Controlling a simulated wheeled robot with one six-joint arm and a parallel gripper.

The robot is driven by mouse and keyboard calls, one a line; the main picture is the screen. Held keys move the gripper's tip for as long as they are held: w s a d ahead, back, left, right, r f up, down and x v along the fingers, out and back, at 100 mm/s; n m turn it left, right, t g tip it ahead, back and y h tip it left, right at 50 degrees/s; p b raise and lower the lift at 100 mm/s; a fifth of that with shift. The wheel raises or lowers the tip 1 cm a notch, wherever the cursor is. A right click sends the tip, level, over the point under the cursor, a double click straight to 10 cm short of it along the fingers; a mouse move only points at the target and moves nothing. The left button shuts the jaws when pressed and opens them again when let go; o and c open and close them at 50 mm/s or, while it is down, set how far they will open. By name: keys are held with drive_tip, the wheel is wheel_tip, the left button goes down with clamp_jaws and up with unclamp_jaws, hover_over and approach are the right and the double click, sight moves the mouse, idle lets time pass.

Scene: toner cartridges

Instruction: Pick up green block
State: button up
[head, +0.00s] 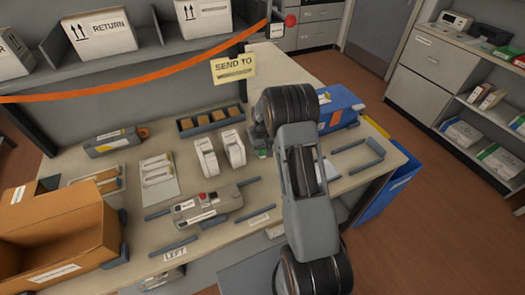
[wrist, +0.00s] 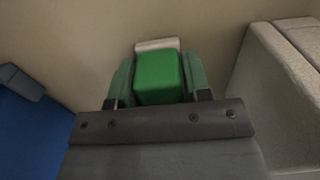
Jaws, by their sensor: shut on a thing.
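The green block (wrist: 160,78) is between the two fingers of my gripper (wrist: 160,75) in the wrist view. The fingers are shut on its left and right sides. The table surface shows beyond it, and I cannot tell whether the block touches it. In the head view, my gripper (head: 260,152) is mostly hidden behind my arm, with a bit of green showing near the white cartridges.
Two white cartridges (head: 232,148) stand close left of my gripper. A blue box (head: 338,108) is close on its right. A divided tray (head: 210,119) lies behind. A grey device (head: 208,206) and a cardboard box (head: 60,235) are further left.

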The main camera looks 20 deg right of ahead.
drive_tip(key=shift+c, duration=1)
drive_tip(key=shift+r, duration=0.1)
drive_tip(key=shift+r, duration=0.6)
drive_tip(key=s+d+r+b, duration=0.3)
drive_tip(key=s+d+r, duration=0.2)
drive_tip(key=s+r, duration=0.6)
drive_tip(key=shift+s+d+r, duration=0.15)
drive_tip(key=shift+s+r, duration=0.15)
drive_tip(key=shift+s, duration=0.7)
drive_tip(key=o, duration=0.4)
drive_tip(key=shift+c, duration=1.3)
